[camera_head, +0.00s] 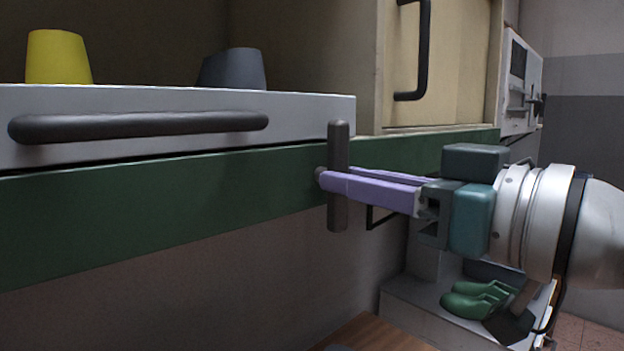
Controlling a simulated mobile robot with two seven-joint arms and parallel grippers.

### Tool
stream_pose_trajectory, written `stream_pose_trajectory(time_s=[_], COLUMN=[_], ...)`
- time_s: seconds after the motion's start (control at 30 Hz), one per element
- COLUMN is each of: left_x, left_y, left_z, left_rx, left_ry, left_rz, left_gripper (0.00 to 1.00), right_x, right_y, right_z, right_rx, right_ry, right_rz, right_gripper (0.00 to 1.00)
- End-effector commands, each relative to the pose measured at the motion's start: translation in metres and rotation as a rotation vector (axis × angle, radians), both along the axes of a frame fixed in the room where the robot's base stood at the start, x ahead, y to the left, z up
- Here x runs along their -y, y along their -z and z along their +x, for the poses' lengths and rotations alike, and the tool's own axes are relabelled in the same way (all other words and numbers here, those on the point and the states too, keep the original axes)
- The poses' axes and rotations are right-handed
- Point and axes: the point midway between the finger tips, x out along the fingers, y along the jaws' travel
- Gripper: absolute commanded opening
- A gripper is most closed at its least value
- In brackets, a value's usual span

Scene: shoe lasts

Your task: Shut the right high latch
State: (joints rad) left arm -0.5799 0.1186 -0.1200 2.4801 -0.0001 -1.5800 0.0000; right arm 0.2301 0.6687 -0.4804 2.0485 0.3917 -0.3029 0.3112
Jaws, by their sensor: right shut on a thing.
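A dark grey latch handle (338,218) stands upright on the green rail (160,200), below the right end of the white drawer front. My right gripper (325,178) comes in from the right, with its two purple fingers around the middle of the latch handle, shut on it. The finger tips reach to the handle's left side, and part of the handle is hidden behind them. My left gripper is not in view.
The white drawer front (310,112) has a long dark bar handle (140,125). A yellow cup-like object (58,58) and a grey one (233,69) stand behind it. A beige cabinet door (455,70) has a dark handle (422,50). Green shoe lasts (472,302) lie at lower right.

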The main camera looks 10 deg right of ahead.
Motion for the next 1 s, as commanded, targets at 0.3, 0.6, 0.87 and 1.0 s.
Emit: stream_pose_trajectory(time_s=[0.3, 0.6, 0.87, 1.0], left_x=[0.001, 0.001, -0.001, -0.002], left_y=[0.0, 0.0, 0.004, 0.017], left_z=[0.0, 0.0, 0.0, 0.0], left_rx=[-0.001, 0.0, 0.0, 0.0], left_ry=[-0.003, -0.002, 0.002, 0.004], left_rz=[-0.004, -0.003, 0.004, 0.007], left_gripper=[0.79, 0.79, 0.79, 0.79], right_x=[0.0, 0.0, 0.003, 0.013], right_y=[0.001, 0.0, 0.002, 0.006], right_z=[0.0, 0.0, -0.004, -0.019], right_rx=[-0.001, 0.0, 0.0, 0.0], right_ry=[0.001, 0.0, 0.001, 0.0], right_rz=[-0.006, -0.002, -0.001, -0.005], right_gripper=[0.29, 0.54, 0.54, 0.54])
